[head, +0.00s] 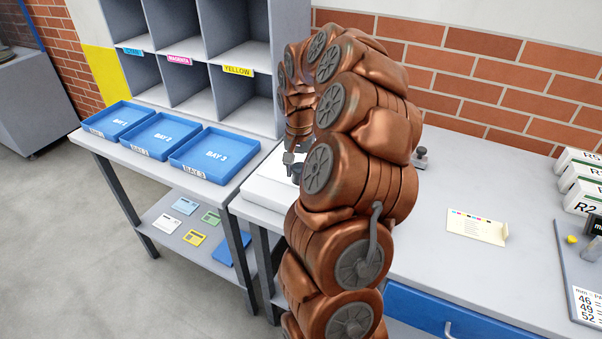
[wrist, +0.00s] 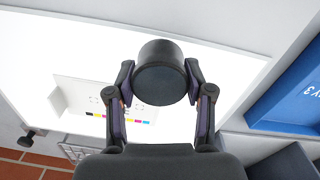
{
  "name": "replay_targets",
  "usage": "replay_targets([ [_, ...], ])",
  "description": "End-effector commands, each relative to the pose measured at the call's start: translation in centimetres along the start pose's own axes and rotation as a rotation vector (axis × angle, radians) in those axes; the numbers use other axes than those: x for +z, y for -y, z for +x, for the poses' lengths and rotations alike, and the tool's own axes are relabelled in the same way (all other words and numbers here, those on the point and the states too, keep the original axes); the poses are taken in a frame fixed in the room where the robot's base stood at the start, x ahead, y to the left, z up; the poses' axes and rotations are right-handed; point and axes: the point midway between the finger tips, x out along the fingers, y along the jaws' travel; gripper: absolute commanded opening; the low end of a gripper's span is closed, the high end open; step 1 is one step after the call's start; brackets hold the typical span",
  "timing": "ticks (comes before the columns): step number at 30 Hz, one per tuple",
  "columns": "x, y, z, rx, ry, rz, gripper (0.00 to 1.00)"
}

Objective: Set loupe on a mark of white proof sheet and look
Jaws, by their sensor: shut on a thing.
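My gripper (wrist: 160,88) is shut on the loupe (wrist: 161,72), a dark, short cylinder, and holds it between both fingers. Under it lies a bright white lit surface (wrist: 220,40). A pale proof sheet (wrist: 75,92) with a row of colour patches and small register marks lies on that surface, left of the loupe in the wrist view; my gripper hides part of it. The loupe does not visibly cover a mark. Its height above the surface is hard to tell. In the head view my gripper (head: 291,160) is small and the arm hides most of the lit surface (head: 270,185).
Blue trays stand left, including BAY 3 (head: 215,153), whose edge shows in the wrist view (wrist: 290,90). Grey pigeonholes (head: 233,95) rise behind. A small metal object (head: 420,158) stands behind my arm.

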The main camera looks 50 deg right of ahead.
Motion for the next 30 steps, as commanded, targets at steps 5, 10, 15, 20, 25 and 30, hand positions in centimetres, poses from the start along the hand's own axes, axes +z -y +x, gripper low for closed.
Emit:
replay_targets([
  [5,0.0,0.0,0.0,0.0,0.0,0.0,0.24],
  [10,0.0,0.0,0.0,0.0,0.0,0.0,0.1],
  [15,0.0,0.0,-0.1,0.0,0.0,0.0,0.1],
  [20,-0.1,0.0,-0.7,0.0,-0.002,-0.001,0.1],
  [25,-0.1,0.0,-2.0,0.0,-0.003,0.001,0.1],
  [30,-0.1,0.0,-3.3,-0.001,-0.004,0.0,0.1],
])
